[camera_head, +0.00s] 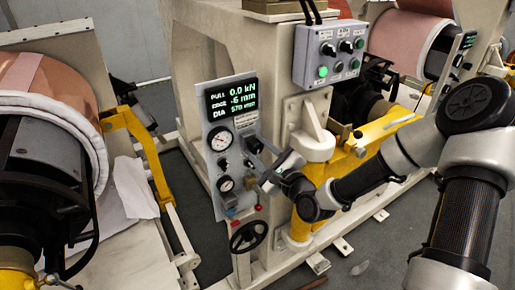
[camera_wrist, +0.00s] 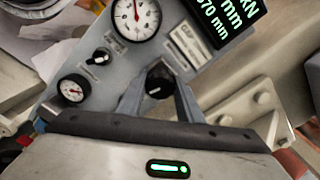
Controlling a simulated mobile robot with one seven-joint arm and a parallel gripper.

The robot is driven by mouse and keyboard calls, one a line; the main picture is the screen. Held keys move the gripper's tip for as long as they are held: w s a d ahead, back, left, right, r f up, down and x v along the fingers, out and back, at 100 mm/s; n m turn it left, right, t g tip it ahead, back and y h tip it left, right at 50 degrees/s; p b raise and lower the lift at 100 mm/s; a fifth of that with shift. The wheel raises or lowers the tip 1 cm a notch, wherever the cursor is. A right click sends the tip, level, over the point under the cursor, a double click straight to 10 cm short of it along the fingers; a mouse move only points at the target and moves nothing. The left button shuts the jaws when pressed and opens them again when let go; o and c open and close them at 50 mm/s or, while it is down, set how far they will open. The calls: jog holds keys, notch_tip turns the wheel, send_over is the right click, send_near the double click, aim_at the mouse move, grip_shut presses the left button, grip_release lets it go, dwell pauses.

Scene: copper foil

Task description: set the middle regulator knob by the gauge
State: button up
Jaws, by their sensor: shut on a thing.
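A grey panel (camera_head: 212,204) carries a large white gauge (camera_head: 220,139) and a smaller gauge (camera_head: 226,184). In the wrist view the large gauge (camera_wrist: 137,14) shows a red needle, and the small gauge (camera_wrist: 73,88) is at the left. My gripper (camera_wrist: 158,88) is shut on a black regulator knob (camera_wrist: 158,77) beside a white label plate. A smaller black knob (camera_wrist: 98,57) sits between the gauges, clear of the fingers. In the head view my gripper (camera_head: 259,155) reaches the panel from the right and hides part of the held knob.
A display (camera_head: 232,97) reads 0.0 kN, -6 mm and 570 mm. A grey control box (camera_head: 328,55) is above right. A yellow bracket (camera_head: 375,132) is behind my arm.

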jog(key=o, duration=1)
jog(key=shift+o, duration=0.2)
jog(key=p+v, duration=0.6)
jog(key=v, duration=1.1)
jog(key=shift+s+d+p, duration=0.2)
jog(key=shift+p, duration=0.15)
